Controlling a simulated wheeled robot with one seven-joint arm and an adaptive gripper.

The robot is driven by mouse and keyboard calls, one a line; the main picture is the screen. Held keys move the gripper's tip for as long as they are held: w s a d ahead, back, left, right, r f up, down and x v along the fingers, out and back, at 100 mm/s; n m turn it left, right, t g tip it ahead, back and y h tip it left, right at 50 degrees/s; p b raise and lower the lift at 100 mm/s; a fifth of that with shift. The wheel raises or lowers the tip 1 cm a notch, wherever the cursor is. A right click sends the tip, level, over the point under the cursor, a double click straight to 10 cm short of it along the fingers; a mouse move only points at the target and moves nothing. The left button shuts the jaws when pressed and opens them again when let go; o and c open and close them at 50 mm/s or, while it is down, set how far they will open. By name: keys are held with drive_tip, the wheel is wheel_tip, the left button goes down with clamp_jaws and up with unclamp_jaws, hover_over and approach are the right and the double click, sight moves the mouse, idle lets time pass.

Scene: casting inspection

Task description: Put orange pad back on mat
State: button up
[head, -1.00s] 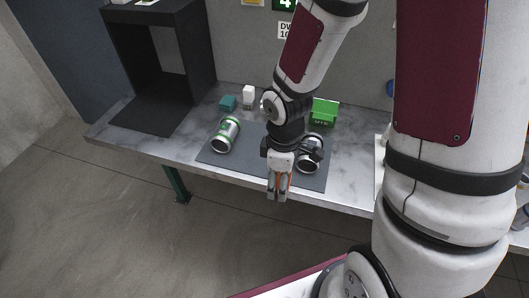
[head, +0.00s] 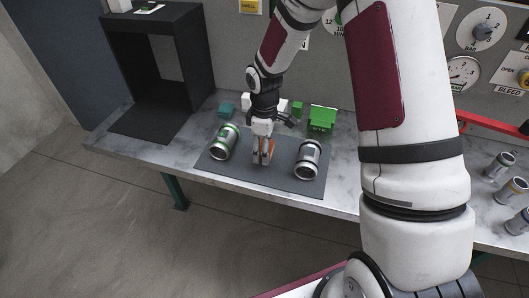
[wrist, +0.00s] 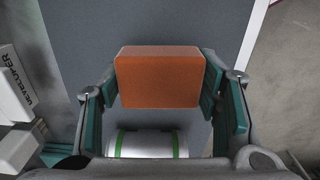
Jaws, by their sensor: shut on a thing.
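The orange pad (wrist: 160,78) is a block between the two fingers of my gripper (wrist: 160,92) in the wrist view, with a finger on each side. In the head view my gripper (head: 263,158) points down over the middle of the dark grey mat (head: 278,178), and a little orange of the pad (head: 268,148) shows between the fingers. The mat (wrist: 185,25) fills the background behind the pad in the wrist view. I cannot tell whether the pad touches the mat.
A green-banded can (head: 223,141) lies on the mat left of my gripper; a silver can (head: 307,159) lies to its right. A green box (head: 322,120) and a teal block (head: 226,110) stand behind. A black open-fronted booth (head: 110,70) is at left.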

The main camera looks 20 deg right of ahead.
drive_tip(key=shift+s+f, duration=0.15)
drive_tip(key=shift+f, duration=0.9)
drive_tip(key=shift+f, duration=0.4)
drive_tip(key=o, duration=1.1)
drive_tip(key=shift+o, duration=0.2)
drive_tip(key=shift+r, duration=0.2)
drive_tip(key=s+r+m+t, duration=0.1)
drive_tip(key=s+r, duration=0.1)
drive_tip(key=r, duration=0.9)
drive_tip(key=s+r+m, duration=0.1)
drive_tip(key=s+r, duration=0.1)
drive_tip(key=r, duration=0.9)
drive_tip(key=s+r+m+t, duration=0.2)
drive_tip(key=s+r+m, duration=0.2)
drive_tip(key=s, duration=0.7)
drive_tip(key=s+r+m+t, duration=0.1)
drive_tip(key=s+r+m, duration=0.4)
drive_tip(key=s, duration=0.6)
drive_tip(key=shift+d+r+t, duration=0.15)
drive_tip(key=shift+r+t, duration=0.2)
drive_tip(key=shift+t, duration=0.05)
